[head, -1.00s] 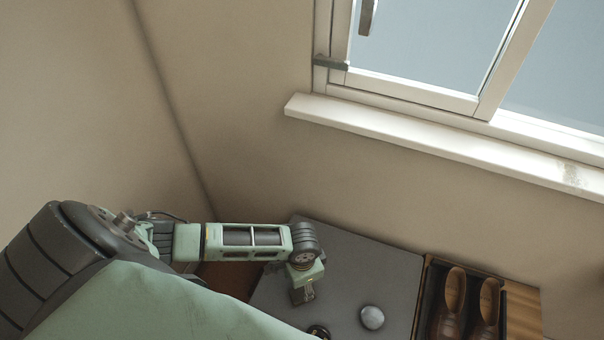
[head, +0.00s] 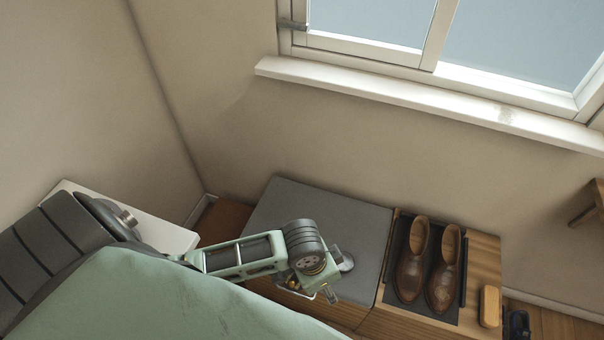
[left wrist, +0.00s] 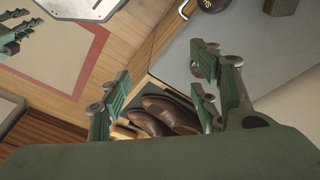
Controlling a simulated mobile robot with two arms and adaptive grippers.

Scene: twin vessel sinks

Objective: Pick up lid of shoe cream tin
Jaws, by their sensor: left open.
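A silvery round piece (head: 346,262), possibly the tin lid, lies on the grey bench top (head: 310,205) in the head view. My left gripper (head: 328,294) partly covers it, at the near edge of that top. In the left wrist view my left gripper (left wrist: 165,95) is open, its fingers spread wide with nothing between them. A dark round object with yellow lettering (left wrist: 210,4), perhaps the shoe cream tin, is cut off at the top of that view. A pale patch beside the right finger is too covered to identify.
Brown shoes (head: 427,265) stand on a dark mat on the wooden bench section to the right; they also show in the left wrist view (left wrist: 165,115). A tan block (head: 490,306) lies beside them. The wall and window sill (head: 420,103) are behind. The rear grey top is clear.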

